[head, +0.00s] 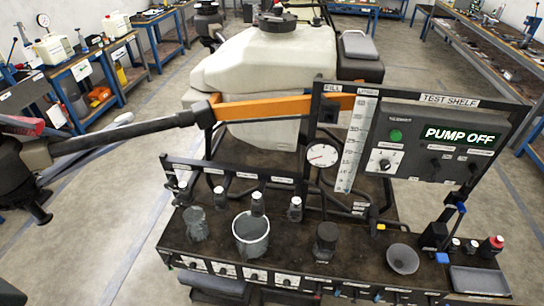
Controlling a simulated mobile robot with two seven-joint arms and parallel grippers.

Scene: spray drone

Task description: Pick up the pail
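The pail (251,251) appears to be the round, white-rimmed vessel with a dark grey interior. It stands upright on the dark bench shelf (290,258), left of the middle, in the head view. A nozzle on the rail (258,204) hangs just above and behind its rim. I see no handle clearly on it. Neither of my grippers can be made out in this view, and nothing touches the pail from my side.
A clear beaker (195,224) stands left of the pail; a dark cup (326,241) and a grey funnel (403,259) stand right. A small tray (480,281) is at the far right. Behind are the gauge (322,154), pump panel (430,145) and drone tank (262,60).

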